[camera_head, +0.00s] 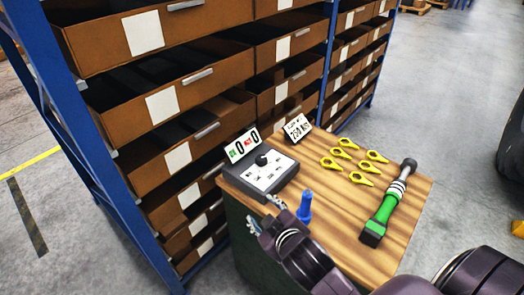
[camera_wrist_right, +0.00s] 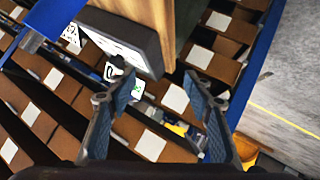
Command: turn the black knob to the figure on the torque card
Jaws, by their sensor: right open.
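The black knob (camera_head: 262,160) stands on top of a dark control box (camera_head: 277,176) with a white marked face, at the bench's left corner. Which mark it points to is too small to tell. The torque card (camera_head: 297,128) stands tilted behind the box; its figure looks like 750. My right gripper (camera_head: 265,213) is open and empty, in front of the box and apart from the knob. My left gripper is out of view.
A blue upright object (camera_head: 304,207) is close to my right gripper. Several yellow tags (camera_head: 343,153) and a green torque wrench (camera_head: 383,212) lie on the wooden benchtop (camera_head: 330,225). A shelf rack with brown bins (camera_head: 185,95) stands behind.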

